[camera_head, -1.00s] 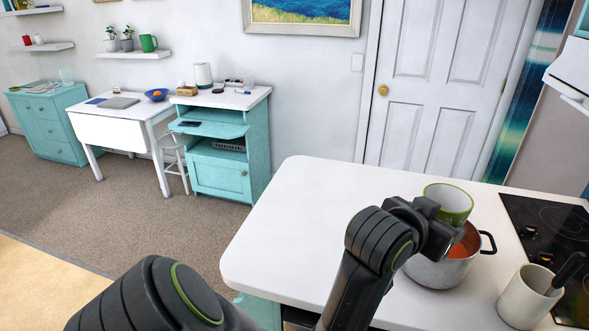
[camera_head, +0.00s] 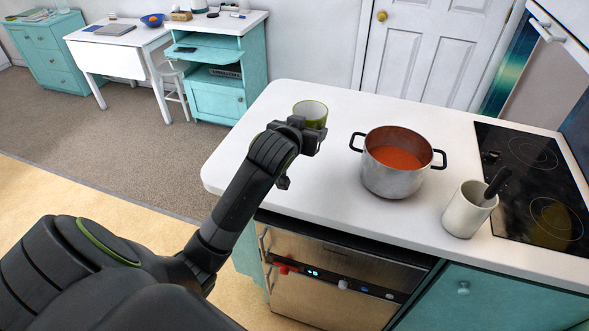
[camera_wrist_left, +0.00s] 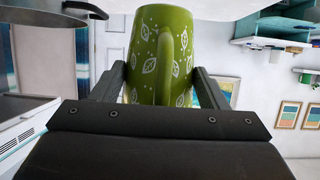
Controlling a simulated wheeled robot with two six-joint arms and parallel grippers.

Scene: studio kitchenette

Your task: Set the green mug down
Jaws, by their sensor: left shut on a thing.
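The green mug (camera_head: 311,112) is at the far side of the white counter (camera_head: 240,160) in the head view, left of the pot. It has a white inside and a green outside. My left gripper (camera_head: 308,132) is shut on it from the near side and hides its lower part. I cannot tell whether the mug's base touches the counter. In the left wrist view the mug (camera_wrist_left: 160,55) shows white leaf patterns and its handle, between the two fingers of the left gripper (camera_wrist_left: 160,85). My right gripper is not in view.
A steel pot (camera_head: 395,175) of orange-red soup stands right of the mug. A cream utensil holder (camera_head: 466,212) and a black cooktop (camera_head: 535,175) lie further right. The counter left of the mug is clear. An oven (camera_head: 330,285) is below the front edge.

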